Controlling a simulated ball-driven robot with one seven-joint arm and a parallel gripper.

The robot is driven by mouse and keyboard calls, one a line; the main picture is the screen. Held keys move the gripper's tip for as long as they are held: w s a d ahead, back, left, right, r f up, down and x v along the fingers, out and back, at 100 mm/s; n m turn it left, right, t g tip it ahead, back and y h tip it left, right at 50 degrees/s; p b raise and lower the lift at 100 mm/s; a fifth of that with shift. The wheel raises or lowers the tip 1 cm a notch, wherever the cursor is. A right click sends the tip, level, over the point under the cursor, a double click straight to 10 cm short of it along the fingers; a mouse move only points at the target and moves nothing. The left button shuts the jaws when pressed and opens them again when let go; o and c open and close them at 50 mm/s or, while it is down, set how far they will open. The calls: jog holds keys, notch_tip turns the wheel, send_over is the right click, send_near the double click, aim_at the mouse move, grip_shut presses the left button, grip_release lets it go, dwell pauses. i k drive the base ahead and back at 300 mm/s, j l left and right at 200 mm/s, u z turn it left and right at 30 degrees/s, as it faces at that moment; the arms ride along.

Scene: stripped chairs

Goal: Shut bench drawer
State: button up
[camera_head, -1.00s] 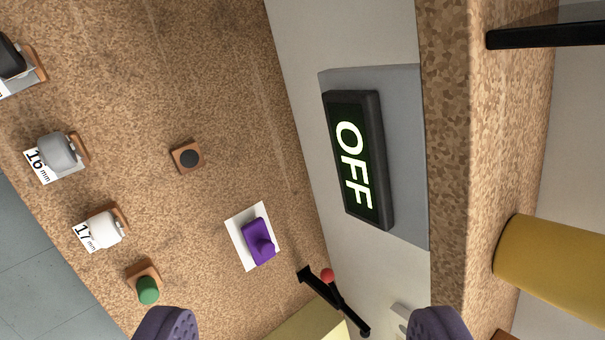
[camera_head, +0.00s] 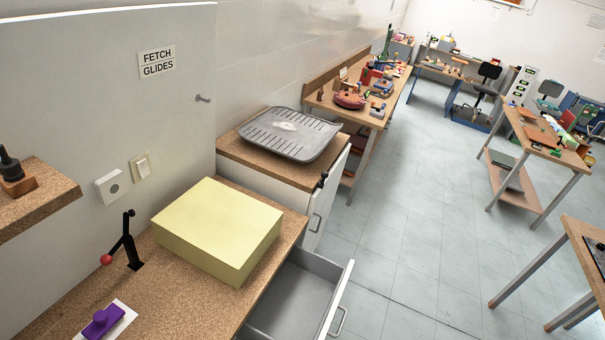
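The bench drawer (camera_head: 295,298) stands pulled out from the front of the cork-topped bench (camera_head: 205,305), at the bottom middle of the view. Its grey inside looks empty where it shows. Its front panel (camera_head: 342,291) is seen edge-on from above, with a metal handle (camera_head: 339,322) on the outer side. The drawer's lower end is cut off by the picture edge. My gripper is not in view.
On the bench are a yellow block (camera_head: 218,228), a black lever with a red ball (camera_head: 130,243) and a purple piece (camera_head: 103,321). A grey tray (camera_head: 290,134) lies on the cabinet beyond. Tiled floor (camera_head: 400,275) right of the drawer is clear.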

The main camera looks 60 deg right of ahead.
aim_at(301, 301)
jog(key=z, duration=1.65)
jog(key=l+u, duration=0.2)
jog(key=l, duration=0.25)
jog(key=i+j, duration=0.1)
jog(key=i, duration=0.35)
jog(key=i+j+u, duration=0.15)
jog(key=i, duration=0.3)
